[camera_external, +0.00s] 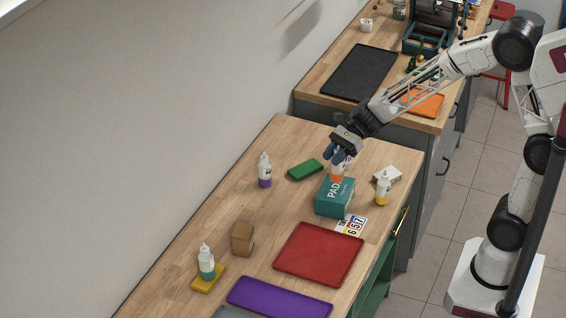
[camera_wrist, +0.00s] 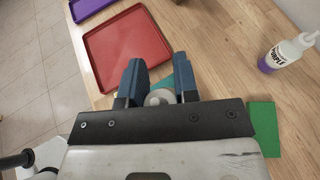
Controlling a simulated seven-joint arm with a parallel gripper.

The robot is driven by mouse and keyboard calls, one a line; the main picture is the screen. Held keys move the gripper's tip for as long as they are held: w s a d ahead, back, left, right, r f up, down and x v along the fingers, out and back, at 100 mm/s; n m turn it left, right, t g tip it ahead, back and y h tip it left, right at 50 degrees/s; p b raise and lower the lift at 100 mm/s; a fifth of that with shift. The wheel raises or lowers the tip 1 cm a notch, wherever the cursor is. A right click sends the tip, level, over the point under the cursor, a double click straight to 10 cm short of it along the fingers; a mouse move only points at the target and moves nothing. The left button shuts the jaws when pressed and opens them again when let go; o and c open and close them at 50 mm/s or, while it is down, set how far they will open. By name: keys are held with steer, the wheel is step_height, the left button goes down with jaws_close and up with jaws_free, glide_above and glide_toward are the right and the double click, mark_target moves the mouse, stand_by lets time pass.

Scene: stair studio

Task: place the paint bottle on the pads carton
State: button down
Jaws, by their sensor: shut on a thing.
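The teal pads carton (camera_external: 335,197) stands on the wooden bench in the external view. A white paint bottle with an orange band (camera_external: 338,171) is upright over the carton's top. I cannot tell whether its base touches the carton. My gripper (camera_external: 340,155) is shut on this bottle from above and hides its upper part. In the wrist view, the bottle's pale round top (camera_wrist: 160,98) shows between the fingers of my gripper (camera_wrist: 158,90), with a strip of the teal carton (camera_wrist: 166,83) behind it.
A purple-banded bottle (camera_external: 264,170), green block (camera_external: 305,169) and yellow-banded bottle (camera_external: 383,188) stand near the carton. A red tray (camera_external: 318,254), brown box (camera_external: 243,239), purple tray (camera_external: 279,299) and green-banded bottle (camera_external: 206,262) on a yellow block (camera_external: 208,280) lie nearer the front.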

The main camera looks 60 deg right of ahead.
steer(key=shift+f, duration=1.75)
steer(key=c, duration=0.9)
jaws_free()
steer(key=shift+f, duration=0.1)
steer(key=shift+o, duration=0.2)
steer(key=v, duration=1.2)
